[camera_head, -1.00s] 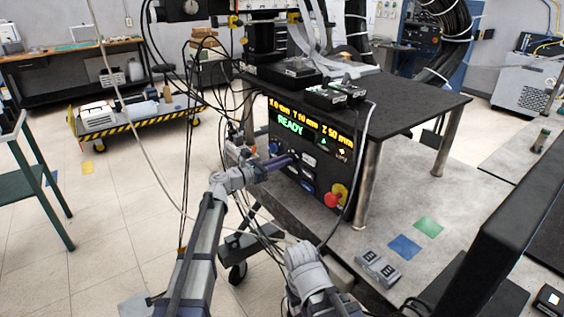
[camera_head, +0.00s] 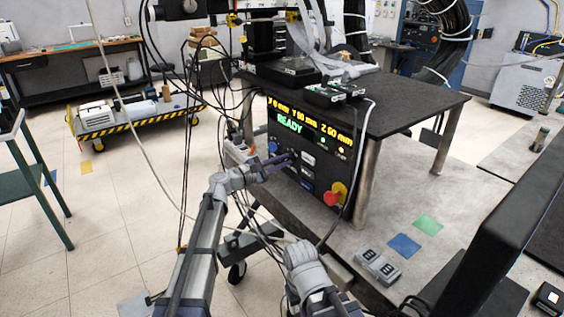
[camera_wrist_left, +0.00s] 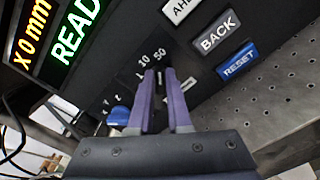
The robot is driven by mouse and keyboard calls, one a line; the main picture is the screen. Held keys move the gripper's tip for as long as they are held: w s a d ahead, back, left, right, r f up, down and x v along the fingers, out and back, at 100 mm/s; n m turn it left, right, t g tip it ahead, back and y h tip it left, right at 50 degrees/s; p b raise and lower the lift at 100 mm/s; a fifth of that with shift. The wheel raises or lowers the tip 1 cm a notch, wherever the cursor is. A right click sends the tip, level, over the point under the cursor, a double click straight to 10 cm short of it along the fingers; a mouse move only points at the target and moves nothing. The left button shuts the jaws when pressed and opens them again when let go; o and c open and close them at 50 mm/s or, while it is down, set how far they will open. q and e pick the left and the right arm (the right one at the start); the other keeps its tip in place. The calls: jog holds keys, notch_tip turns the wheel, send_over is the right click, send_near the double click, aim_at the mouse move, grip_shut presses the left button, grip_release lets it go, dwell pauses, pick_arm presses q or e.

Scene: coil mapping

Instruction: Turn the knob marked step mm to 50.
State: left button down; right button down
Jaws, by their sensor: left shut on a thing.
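The black control panel (camera_head: 318,163) faces me under the dark table. In the left wrist view, the marks "10" and "50" (camera_wrist_left: 151,60) show just beyond my fingertips, with further marks to their left partly hidden. My left gripper (camera_head: 288,157) reaches the panel's lower left part. I cannot read where the knob points. My right arm is low in the head view, and its fingers do not show.
A red knob (camera_head: 333,198) is at the panel's lower right. Cables hang around my left arm.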

pick_arm(q)
jog(key=shift+m, duration=0.5)
jog(key=c, duration=0.9)
grip_release()
jog(key=shift+o, duration=0.2)
jog(key=v, duration=0.7)
jog(key=shift+s+a, duration=0.25)
jog(key=shift+a, duration=0.05)
jog(key=shift+f, duration=0.1)
